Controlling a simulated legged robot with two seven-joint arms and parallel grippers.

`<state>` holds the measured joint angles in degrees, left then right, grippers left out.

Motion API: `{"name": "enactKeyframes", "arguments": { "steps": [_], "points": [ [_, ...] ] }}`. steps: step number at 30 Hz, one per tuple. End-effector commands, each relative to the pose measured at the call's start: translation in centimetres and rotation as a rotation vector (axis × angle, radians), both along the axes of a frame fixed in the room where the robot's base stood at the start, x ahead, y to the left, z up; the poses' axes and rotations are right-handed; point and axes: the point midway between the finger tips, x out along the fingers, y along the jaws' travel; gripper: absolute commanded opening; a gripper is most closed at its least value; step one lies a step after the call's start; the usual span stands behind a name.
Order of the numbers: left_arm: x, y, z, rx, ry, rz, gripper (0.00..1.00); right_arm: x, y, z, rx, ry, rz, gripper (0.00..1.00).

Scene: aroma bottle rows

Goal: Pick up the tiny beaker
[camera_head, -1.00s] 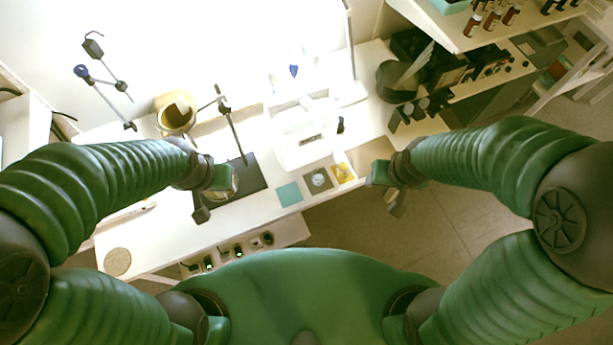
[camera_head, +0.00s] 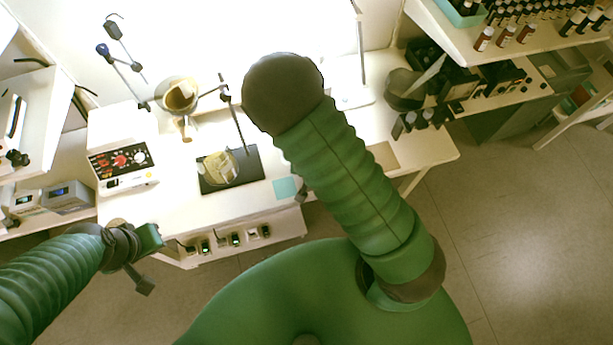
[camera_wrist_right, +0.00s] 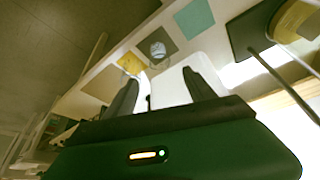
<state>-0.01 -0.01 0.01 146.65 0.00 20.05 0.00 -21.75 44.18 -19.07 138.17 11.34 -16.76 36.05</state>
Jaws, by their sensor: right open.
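In the right wrist view, a small clear round vessel (camera_wrist_right: 157,49) stands on a grey square mat. A second faint clear vessel (camera_wrist_right: 131,67) is on the yellow mat beside it. I cannot tell which one is the tiny beaker. My right gripper (camera_wrist_right: 159,76) is open and empty, its two dark fingers spread below the mats in the picture and apart from both vessels. In the head view my raised right arm hides that gripper and these two mats. My left gripper (camera_head: 147,262) hangs in front of the bench at lower left; its jaw gap is unclear.
A teal mat (camera_head: 286,188) lies on the white bench near its front edge. A larger glass beaker (camera_head: 218,167) stands on the dark stand base (camera_head: 255,172), whose rod rises behind. A shelf with brown bottles (camera_head: 483,38) is at upper right.

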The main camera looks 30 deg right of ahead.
Motion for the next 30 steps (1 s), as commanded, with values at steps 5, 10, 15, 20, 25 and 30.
{"name": "enactKeyframes", "arguments": {
  "steps": [5,10,15,20,25,30],
  "points": [
    [0.0,0.0,-5.6,0.000,0.001,0.000,0.00,1.3,-1.1,-5.8,0.000,0.001,0.000,0.63],
    [0.0,0.0,-8.5,0.000,0.001,0.000,0.00,2.4,-2.0,-8.8,0.000,0.000,0.000,0.63],
    [0.0,0.0,-9.3,0.000,0.001,0.000,0.00,2.8,-2.3,-9.7,0.000,0.001,0.002,0.63],
    [0.0,0.0,-11.7,0.000,0.001,0.000,0.00,3.2,-2.5,-12.2,0.000,0.001,0.003,0.63],
    [0.0,0.0,-14.0,0.000,0.001,0.000,0.00,4.0,-3.1,-14.6,0.001,0.002,0.001,0.63],
    [0.0,0.0,-13.5,0.000,0.001,0.000,0.00,4.0,-3.1,-14.1,0.001,0.002,0.002,0.63]
  ]
}}
